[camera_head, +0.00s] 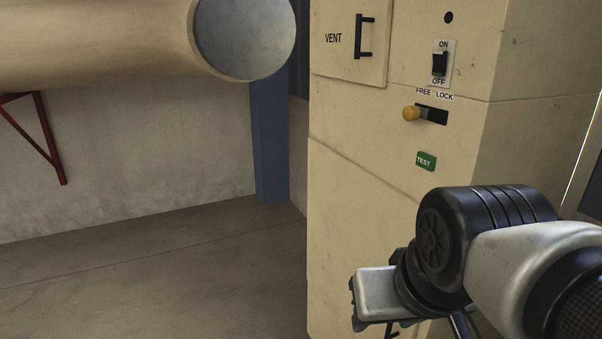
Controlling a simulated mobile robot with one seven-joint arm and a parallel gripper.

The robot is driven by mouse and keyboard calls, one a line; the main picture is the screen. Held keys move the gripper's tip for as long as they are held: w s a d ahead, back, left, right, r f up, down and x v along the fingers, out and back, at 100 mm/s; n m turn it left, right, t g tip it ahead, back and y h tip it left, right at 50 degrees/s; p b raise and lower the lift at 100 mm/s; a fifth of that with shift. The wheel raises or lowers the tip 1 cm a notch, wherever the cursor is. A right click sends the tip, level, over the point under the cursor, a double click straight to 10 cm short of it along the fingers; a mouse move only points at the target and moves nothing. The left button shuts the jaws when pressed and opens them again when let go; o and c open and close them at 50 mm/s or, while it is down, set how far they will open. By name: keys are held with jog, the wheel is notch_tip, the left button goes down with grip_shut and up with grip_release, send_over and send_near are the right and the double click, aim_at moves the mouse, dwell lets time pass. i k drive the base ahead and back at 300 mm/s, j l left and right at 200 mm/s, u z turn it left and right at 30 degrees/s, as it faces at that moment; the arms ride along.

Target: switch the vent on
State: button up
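The vent cabinet (350,190) is a cream metal box at the right, with a small door (340,62) marked VENT and a black bar handle (364,36). To the right of the door is a black rocker switch (439,64) on a light plate, with ON above and OFF below. Which way the rocker is pressed is too small to tell. My gripper (376,330) is at the lower right, below the switch and apart from it. Its fingers are mostly cut off or hidden, so their opening does not show.
Below the switch, a yellow-knobbed lever (412,113) sits at the FREE end of its slot. A green TEST label (426,161) is lower. A thick cream duct (100,45) crosses the upper left. A red bracket (42,140) is on the wall. The floor (150,270) at left is clear.

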aim_at(439, 60)
jog(key=k+j+z, duration=0.6)
jog(key=z, duration=0.2)
